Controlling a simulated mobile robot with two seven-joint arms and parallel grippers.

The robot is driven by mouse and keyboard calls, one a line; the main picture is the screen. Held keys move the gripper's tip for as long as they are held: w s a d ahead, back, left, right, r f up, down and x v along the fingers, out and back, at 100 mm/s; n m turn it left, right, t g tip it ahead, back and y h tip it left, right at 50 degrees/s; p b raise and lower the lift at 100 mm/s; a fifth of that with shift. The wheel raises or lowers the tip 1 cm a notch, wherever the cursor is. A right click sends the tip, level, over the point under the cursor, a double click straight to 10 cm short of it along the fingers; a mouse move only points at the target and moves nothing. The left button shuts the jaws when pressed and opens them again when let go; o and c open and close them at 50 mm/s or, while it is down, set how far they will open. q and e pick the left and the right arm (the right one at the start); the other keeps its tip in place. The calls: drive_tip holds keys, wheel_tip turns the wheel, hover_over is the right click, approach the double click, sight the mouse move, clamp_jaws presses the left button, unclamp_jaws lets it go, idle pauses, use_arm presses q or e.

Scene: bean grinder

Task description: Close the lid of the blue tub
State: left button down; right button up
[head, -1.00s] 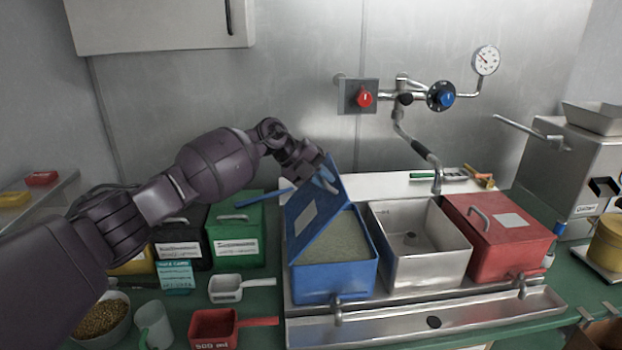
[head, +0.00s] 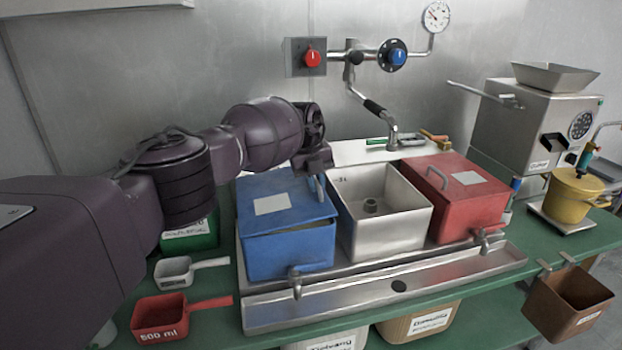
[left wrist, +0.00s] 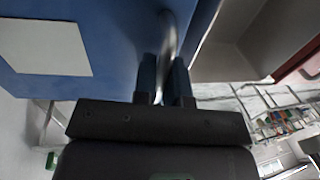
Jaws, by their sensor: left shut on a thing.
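The blue tub (head: 290,256) stands at the left end of the metal sink tray. Its blue lid (head: 305,211), with a white label, lies nearly flat over the tub, with a narrow gap at the front and right. My left gripper (head: 317,178) is at the right side of the lid, shut on the metal lid handle (head: 320,190). In the left wrist view the two fingers (left wrist: 165,85) close around the handle (left wrist: 168,40), with the blue lid (left wrist: 100,70) behind. My right gripper is not in view.
A steel basin (head: 383,222) stands right beside the tub, then a red lidded tub (head: 460,200). A faucet (head: 375,108) rises behind them. A red scoop (head: 162,318) and a white scoop (head: 175,272) lie left on the green counter.

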use_arm(q)
drive_tip(key=shift+d+f+b, duration=0.15)
drive_tip(key=shift+f+b, duration=0.15)
drive_tip(key=shift+f, duration=0.4)
drive_tip(key=shift+w+d+f+b, duration=0.1)
drive_tip(key=shift+f+b, duration=0.25)
drive_tip(key=shift+f, duration=0.15)
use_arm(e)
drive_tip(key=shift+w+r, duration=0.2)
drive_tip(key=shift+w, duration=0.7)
use_arm(q)
drive_tip(key=shift+f, duration=0.2)
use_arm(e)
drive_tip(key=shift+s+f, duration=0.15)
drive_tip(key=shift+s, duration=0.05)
use_arm(q)
drive_tip(key=c, duration=1.2)
unclamp_jaws()
drive_tip(key=shift+d, duration=0.1)
drive_tip(key=shift+r, duration=0.1)
